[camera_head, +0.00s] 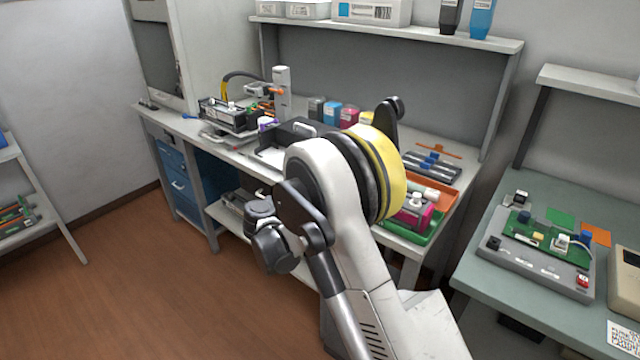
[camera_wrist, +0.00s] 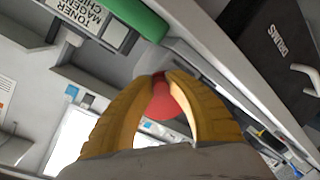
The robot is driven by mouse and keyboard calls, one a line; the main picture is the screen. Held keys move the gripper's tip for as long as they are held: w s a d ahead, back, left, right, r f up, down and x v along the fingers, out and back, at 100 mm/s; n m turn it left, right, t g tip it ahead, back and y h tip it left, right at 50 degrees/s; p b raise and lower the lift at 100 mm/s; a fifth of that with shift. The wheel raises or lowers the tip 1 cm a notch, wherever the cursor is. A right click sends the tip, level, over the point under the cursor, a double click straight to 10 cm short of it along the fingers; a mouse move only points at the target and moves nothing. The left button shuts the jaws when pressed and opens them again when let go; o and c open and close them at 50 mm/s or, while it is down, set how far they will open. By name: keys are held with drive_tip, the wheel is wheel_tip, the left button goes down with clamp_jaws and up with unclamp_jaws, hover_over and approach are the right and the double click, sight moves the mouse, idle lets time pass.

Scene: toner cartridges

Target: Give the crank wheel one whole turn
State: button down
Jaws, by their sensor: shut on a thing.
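In the wrist view my gripper (camera_wrist: 163,78) has its two yellow fingers closed around a red rounded piece (camera_wrist: 163,106). The piece looks like a knob or handle and sits between the fingertips, partly covered by them. I cannot make out the crank wheel's rim or how the red piece joins it. In the head view my own arm covers the middle of the bench, and my gripper and the crank wheel are hidden there.
In the head view, a machine (camera_head: 232,115) stands on the bench's left, coloured cartridges (camera_head: 331,112) behind my arm, and a circuit-board station (camera_head: 540,250) at right.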

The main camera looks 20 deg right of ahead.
drive_tip(key=shift+f+m, duration=0.3)
drive_tip(key=shift+m, duration=0.3)
drive_tip(key=c, duration=1.3)
unclamp_jaws()
drive_tip(key=shift+w, duration=0.1)
drive_tip(key=shift+o, duration=0.2)
drive_tip(key=shift+a, duration=0.1)
drive_tip(key=v, duration=1.2)
drive_tip(key=shift+f, duration=0.1)
